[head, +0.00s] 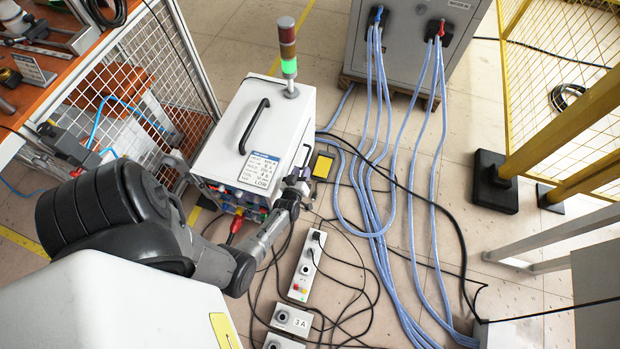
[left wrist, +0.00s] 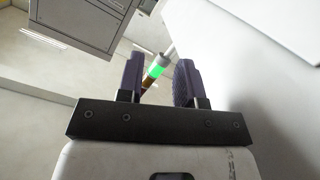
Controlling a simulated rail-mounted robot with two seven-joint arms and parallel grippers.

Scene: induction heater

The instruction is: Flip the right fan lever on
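The white heater cabinet (head: 255,128) stands left of centre in the head view, with a black top handle and a label. Its front panel (head: 235,197) carries coloured knobs and connectors, partly hidden by my left arm. I cannot make out a fan lever. My left gripper (head: 302,178) is at the cabinet's front right corner; contact cannot be judged. In the left wrist view the left gripper (left wrist: 158,80) has its fingers apart, with nothing held. The signal tower (left wrist: 155,71) shows beyond the gap, its green lamp lit. My right gripper is not in view.
The signal tower (head: 288,55) rises from the cabinet's top. Blue hoses (head: 385,190) run from a grey cabinet (head: 405,45) across the floor. A control box (head: 306,267) lies among black cables. Yellow fencing (head: 545,120) is right; an orange-topped workbench (head: 50,65) is left.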

